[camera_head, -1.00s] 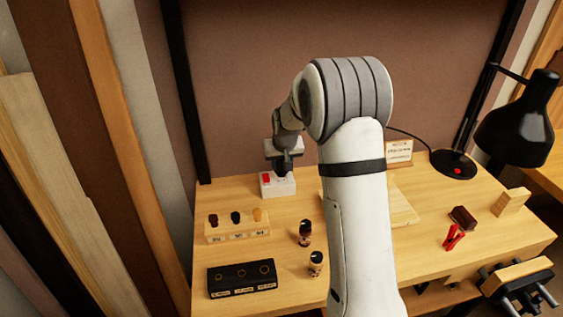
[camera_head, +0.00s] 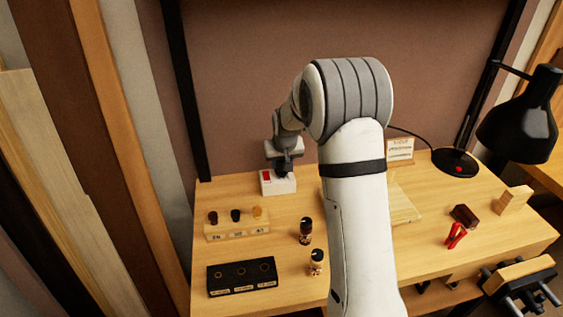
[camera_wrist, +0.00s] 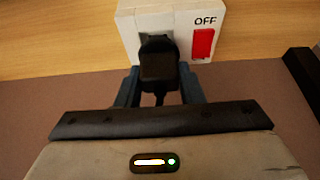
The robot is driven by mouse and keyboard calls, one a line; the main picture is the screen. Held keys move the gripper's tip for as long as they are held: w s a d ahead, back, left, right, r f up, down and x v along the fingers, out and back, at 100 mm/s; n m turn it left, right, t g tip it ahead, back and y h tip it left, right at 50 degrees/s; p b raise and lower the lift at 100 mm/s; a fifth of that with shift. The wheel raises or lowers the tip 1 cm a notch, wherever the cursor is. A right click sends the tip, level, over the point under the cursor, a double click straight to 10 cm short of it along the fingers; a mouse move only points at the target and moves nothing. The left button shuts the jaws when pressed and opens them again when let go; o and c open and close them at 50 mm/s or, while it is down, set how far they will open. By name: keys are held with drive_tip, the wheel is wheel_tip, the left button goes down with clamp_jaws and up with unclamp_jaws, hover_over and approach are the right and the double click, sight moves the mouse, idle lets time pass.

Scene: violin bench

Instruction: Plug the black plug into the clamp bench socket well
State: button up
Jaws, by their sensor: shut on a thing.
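The white clamp bench socket (camera_head: 286,187) stands at the back left of the bench, against the wall side. In the wrist view the socket (camera_wrist: 135,22) shows a grey well (camera_wrist: 178,21) beside a red switch (camera_wrist: 203,43) marked OFF. My gripper (camera_wrist: 158,82) is shut on the black plug (camera_wrist: 158,62), with one finger on each side. In the head view my gripper (camera_head: 284,168) is right above the socket and hides the plug.
A wooden peg holder (camera_head: 237,230) and a black block with holes (camera_head: 242,277) lie at the left front. A red clamp (camera_head: 456,235), a brown block (camera_head: 465,215) and a black lamp (camera_head: 520,120) are at the right.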

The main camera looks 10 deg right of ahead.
sight(282, 162)
drive_tip(key=shift+f+b, duration=0.55)
drive_tip(key=shift+f, duration=0.3)
drive_tip(key=o, duration=1)
drive_tip(key=shift+r, duration=0.2)
drive_tip(key=v, duration=0.7)
drive_tip(key=shift+s+r, duration=0.15)
drive_tip(key=shift+s, duration=0.05)
drive_tip(key=shift+s, duration=0.1)
drive_tip(key=shift+g, duration=0.9)
drive_tip(key=s+r, duration=0.2)
drive_tip(key=s, duration=0.9)
drive_tip(key=s+r+p, duration=0.1)
drive_tip(key=s+r, duration=0.1)
drive_tip(key=s, duration=1)
drive_tip(key=s+r, duration=0.2)
drive_tip(key=s, duration=0.9)
drive_tip(key=shift+s+a+r+p, duration=0.2)
drive_tip(key=shift+s+a+p, duration=0.05)
drive_tip(key=shift+s+p, duration=0.1)
